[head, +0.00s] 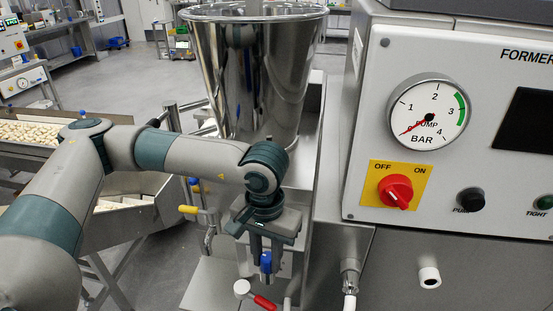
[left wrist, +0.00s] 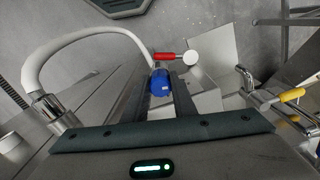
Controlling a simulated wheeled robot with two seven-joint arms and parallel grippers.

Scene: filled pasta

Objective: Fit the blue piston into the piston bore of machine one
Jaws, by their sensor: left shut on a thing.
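My left gripper (head: 265,265) points down in front of the steel hopper machine, its two fingers shut on the blue piston (head: 266,259). In the left wrist view the blue piston (left wrist: 160,84) sits between the dark fingertips of the gripper (left wrist: 162,76). The machine's grey panel (head: 360,140) carries a pressure gauge with its needle near 0 and a red switch on a yellow plate. I cannot make out the piston bore in either view. My right gripper is not in view.
A red-handled lever with a white knob (head: 242,287) is close below the gripper. A white hose (left wrist: 85,36) loops at the left of the wrist view. The steel hopper (head: 252,70) stands behind my wrist.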

